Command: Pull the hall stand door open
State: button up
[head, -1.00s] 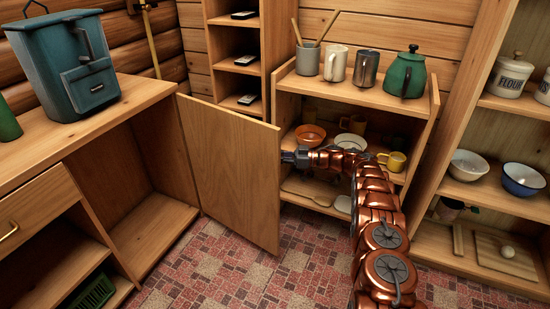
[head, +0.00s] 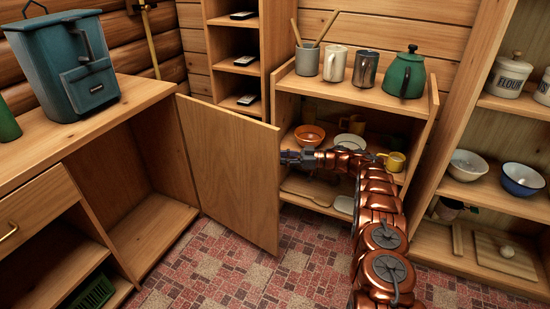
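The hall stand door (head: 228,170) is a plain wooden panel that stands wide open at the left of the shelf unit, its face turned toward me. The hall stand (head: 350,90) behind it shows its open shelves. My gripper (head: 285,157) is at the door's right edge, at about mid height. The fingertips are small and partly hidden by the door edge, so I cannot tell whether they are open or shut, or whether they touch the door.
A counter (head: 130,92) with an open compartment stands at the left, close to the door. A shelf unit (head: 450,222) with bowls is at the right. Mugs and a green teapot (head: 404,75) stand on the hall stand's top. The tiled floor (head: 240,275) in front is clear.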

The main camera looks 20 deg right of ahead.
jog(key=shift+v, duration=2.45)
